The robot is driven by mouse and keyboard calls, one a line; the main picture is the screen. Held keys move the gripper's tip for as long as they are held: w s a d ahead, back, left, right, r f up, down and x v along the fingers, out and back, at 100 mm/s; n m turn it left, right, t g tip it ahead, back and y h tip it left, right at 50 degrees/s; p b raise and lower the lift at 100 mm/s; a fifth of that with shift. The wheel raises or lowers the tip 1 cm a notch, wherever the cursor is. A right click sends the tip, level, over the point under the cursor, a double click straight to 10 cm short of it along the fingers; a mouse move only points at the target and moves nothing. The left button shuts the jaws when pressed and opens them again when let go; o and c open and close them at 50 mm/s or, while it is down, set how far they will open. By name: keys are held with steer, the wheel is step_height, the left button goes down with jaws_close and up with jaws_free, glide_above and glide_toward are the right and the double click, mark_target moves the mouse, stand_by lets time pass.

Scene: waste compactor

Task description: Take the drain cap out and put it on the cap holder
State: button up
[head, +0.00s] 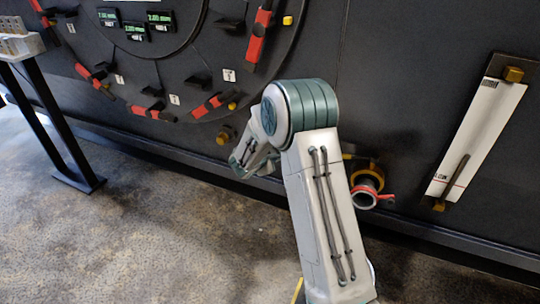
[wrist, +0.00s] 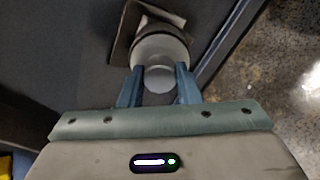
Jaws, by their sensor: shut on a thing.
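In the wrist view my gripper (wrist: 159,88) has its two blue fingers on either side of a pale grey round cap (wrist: 160,72), shut on it. A dark ring and a squarish plate (wrist: 124,32) lie just beyond the cap; I cannot tell whether the cap touches them. In the head view my arm hides the gripper's fingers and the cap. The drain outlet (head: 366,188), a short pipe with a brass collar and red handle, is on the wall right of my arm. A small brass fitting (head: 224,136), possibly the cap holder, is left of my arm.
The dark machine wall carries a round panel with red handles (head: 257,38) and green displays (head: 134,31). A white gauge board (head: 476,130) is on the right. A stand (head: 75,178) is at far left. The floor in front is clear.

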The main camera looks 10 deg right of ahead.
stand_by(0.3)
steer(key=o, duration=1.3)
steer(key=v, duration=0.7)
steer(key=shift+b, duration=0.35)
steer(key=shift+r, duration=0.1)
